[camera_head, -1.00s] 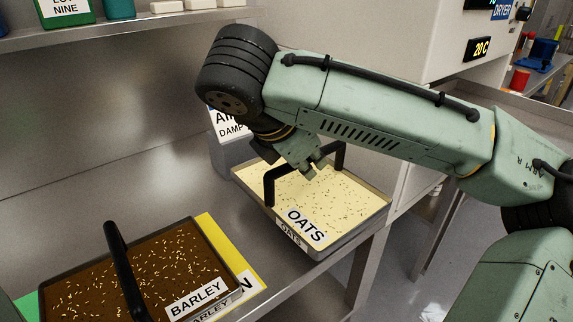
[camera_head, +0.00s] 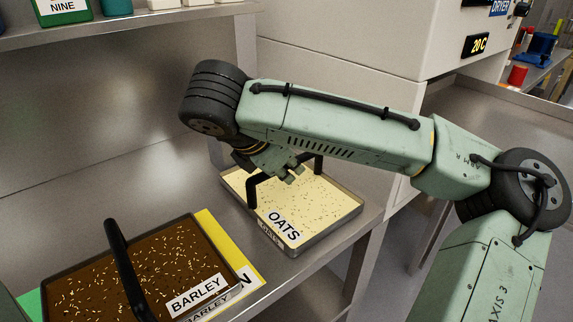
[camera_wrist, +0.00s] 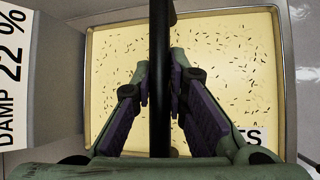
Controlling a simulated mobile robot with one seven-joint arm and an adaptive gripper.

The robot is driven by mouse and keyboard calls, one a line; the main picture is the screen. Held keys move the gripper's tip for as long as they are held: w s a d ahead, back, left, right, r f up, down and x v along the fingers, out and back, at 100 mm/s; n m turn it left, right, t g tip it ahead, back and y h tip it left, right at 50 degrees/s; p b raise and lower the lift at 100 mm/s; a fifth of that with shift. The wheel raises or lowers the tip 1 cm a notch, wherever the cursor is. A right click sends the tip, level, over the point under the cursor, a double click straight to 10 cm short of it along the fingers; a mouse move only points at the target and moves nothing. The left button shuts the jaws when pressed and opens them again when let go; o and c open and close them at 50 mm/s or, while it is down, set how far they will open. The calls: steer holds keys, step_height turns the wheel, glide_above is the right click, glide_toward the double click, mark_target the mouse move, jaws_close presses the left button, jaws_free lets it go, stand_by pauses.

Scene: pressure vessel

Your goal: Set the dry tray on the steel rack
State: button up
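A steel tray labelled OATS (camera_head: 330,232), with a pale bed of dark-flecked grain, is near the bench's right end. Its black handle (camera_head: 252,193) arches over it. My gripper (camera_wrist: 160,88) is shut on the handle bar, with one finger on each side in the wrist view. The tray (camera_wrist: 88,100) lies below the fingers; whether it touches the bench is unclear. A second tray labelled BARLEY (camera_head: 215,246) holds brown, speckled contents at the lower left. Its black handle (camera_head: 122,258) is free. I cannot make out which surface is the steel rack.
The BARLEY tray overlaps a yellow card (camera_head: 247,272); a green card (camera_head: 30,304) shows at left. A DAMP 22 % sign (camera_wrist: 15,80) stands close to the OATS tray. A pale dryer cabinet (camera_head: 340,40) rises behind. Bare bench (camera_head: 150,175) lies left of the OATS tray.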

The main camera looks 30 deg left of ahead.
steer(key=o, duration=0.5)
steer(key=shift+c, duration=0.2)
steer(key=v, duration=1.2)
